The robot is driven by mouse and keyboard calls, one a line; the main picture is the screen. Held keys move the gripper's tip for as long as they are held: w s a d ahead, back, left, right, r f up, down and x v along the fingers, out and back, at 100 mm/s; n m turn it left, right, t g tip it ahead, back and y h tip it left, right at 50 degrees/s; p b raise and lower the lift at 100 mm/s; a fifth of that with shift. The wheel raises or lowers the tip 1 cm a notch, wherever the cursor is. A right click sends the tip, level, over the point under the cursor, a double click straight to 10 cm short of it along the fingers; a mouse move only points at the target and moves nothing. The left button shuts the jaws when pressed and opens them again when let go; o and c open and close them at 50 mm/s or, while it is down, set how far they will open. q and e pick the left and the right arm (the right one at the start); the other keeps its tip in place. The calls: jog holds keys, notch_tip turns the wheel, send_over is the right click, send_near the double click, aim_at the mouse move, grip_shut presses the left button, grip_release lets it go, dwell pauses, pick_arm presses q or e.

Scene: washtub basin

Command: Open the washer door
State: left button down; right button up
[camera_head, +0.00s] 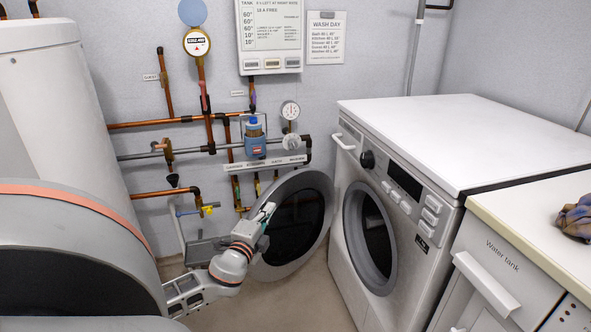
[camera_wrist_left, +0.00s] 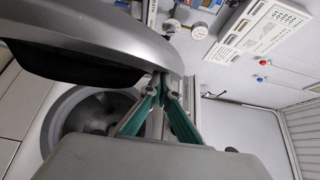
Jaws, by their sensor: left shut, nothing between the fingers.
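The white washer (camera_head: 395,190) stands right of centre, and its round grey-rimmed door (camera_head: 297,222) is swung wide open to the left. The round door opening (camera_head: 370,238) in its front is uncovered. My left gripper (camera_head: 265,213) is at the door's left side, fingers pointing up beside the rim. In the left wrist view the green-sided fingers (camera_wrist_left: 161,80) come together, shut and empty, at the edge of the door (camera_wrist_left: 150,58). I cannot tell whether they touch it. The drum opening (camera_wrist_left: 90,112) shows behind. My right gripper is not in view.
A cabinet marked "Water tank" (camera_head: 505,265) stands at the right, with a crumpled cloth (camera_head: 575,217) on top. Some bare floor (camera_head: 300,300) lies before the washer.

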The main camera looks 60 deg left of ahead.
pick_arm(q)
jog(key=s+a+b, duration=0.1)
jog(key=a+b, duration=0.1)
jog(key=a, duration=1.2)
jog(key=shift+a+b, duration=0.3)
jog(key=shift+a, duration=0.05)
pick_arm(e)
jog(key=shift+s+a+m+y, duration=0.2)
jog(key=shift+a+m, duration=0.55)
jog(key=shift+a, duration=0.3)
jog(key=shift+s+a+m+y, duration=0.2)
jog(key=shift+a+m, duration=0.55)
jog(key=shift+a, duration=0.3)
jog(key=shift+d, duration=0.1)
